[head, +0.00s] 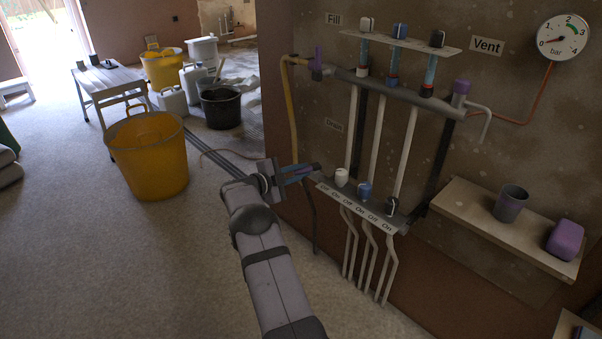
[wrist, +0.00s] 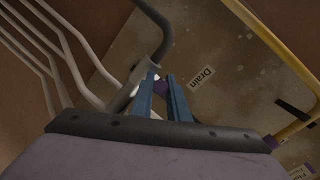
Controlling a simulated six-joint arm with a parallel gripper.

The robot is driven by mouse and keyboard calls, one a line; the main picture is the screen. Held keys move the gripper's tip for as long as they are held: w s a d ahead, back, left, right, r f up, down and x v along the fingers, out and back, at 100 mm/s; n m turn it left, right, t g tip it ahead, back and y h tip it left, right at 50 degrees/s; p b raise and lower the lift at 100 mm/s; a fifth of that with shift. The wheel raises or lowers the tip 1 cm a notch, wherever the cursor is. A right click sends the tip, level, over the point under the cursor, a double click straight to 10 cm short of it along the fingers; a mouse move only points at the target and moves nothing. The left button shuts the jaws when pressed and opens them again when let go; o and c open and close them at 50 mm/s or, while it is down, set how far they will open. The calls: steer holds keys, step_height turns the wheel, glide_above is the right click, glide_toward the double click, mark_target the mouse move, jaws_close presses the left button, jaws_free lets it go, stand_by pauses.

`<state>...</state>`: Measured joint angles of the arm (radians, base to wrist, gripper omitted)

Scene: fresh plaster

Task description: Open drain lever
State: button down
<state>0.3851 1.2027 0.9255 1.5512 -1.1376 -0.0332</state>
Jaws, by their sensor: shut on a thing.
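The drain lever is a small purple handle (wrist: 160,87) at the end of the lower grey manifold (head: 362,207). In the wrist view it shows between the tips of my blue fingers. My gripper (head: 312,172) reaches the manifold's left end from the left, and it also shows in the wrist view (wrist: 161,82). The fingers are shut on the lever, which they mostly hide. The Drain label (head: 333,125) is on the wall above, and it also shows in the wrist view (wrist: 202,77).
The upper manifold (head: 400,93) has a purple fill lever (head: 318,62) at left and a purple vent valve (head: 461,88) at right. A gauge (head: 564,38) is above. A yellow pipe (head: 293,110) runs near my gripper. A shelf (head: 470,215) holds a mug (head: 511,204).

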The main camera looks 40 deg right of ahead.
steer(key=shift+w+d+r+m+g, duration=0.15)
steer(key=shift+r+m+g, duration=0.05)
steer(key=shift+m+g, duration=0.25)
steer(key=c, duration=1.7)
jaws_free()
steer(key=shift+f, duration=0.1)
steer(key=shift+a, duration=0.2)
steer(key=shift+p+v, duration=0.55)
steer(key=shift+v, duration=2.95)
